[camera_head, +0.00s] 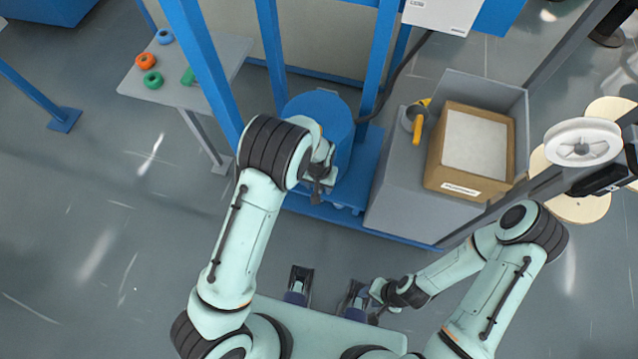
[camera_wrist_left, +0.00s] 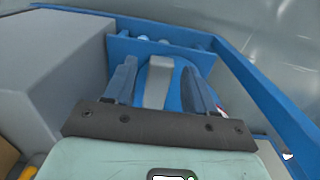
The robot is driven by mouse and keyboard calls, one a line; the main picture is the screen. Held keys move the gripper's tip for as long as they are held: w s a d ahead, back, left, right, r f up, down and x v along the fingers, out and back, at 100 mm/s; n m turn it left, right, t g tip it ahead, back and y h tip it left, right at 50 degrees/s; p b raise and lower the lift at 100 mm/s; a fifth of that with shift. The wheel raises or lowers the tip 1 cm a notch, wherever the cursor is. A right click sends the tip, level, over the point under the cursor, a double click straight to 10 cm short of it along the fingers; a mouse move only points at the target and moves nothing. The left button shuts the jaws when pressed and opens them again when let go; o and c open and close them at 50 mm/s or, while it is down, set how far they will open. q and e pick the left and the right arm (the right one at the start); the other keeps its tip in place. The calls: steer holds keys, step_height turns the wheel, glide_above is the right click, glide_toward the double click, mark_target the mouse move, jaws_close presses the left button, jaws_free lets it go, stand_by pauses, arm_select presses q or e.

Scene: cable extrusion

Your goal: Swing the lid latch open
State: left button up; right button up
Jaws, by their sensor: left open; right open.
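A round blue lid (camera_head: 318,108) tops a blue vessel inside a blue frame in the head view. It also shows as a curved blue surface in the left wrist view (camera_wrist_left: 184,92). A grey strip, which looks like the lid latch (camera_wrist_left: 157,84), stands between the fingers of my left gripper (camera_wrist_left: 159,80). The fingers are open, one on each side of it; I cannot tell whether they touch it. In the head view my left gripper (camera_head: 320,185) is at the lid's lower edge and hides the latch. My right gripper (camera_head: 377,307) is open and empty, low in front of my base.
Blue posts (camera_head: 205,75) rise left and right of the lid. A grey cabinet (camera_head: 395,195) to the right bears a cardboard box (camera_head: 437,165) and a yellow-handled tool (camera_head: 418,128). A side table (camera_head: 215,62) with coloured rings stands left.

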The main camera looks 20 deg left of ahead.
arm_select(q)
jaws_close()
steer(key=shift+d, duration=0.15)
steer(key=w+d+n+p, duration=0.4)
steer(key=w+d+n, duration=0.3)
steer(key=n, duration=1.1)
steer(key=shift+w+d, duration=0.2)
steer(key=shift+d, duration=0.05)
arm_select(e)
steer(key=shift+w+r, duration=0.3)
steer(key=shift+r, duration=0.5)
steer(key=shift+w+r, duration=0.3)
steer(key=shift+r, duration=0.5)
steer(key=shift+w+r, duration=0.3)
steer(key=shift+r, duration=0.5)
arm_select(q)
steer(key=shift+r, duration=0.1)
jaws_free()
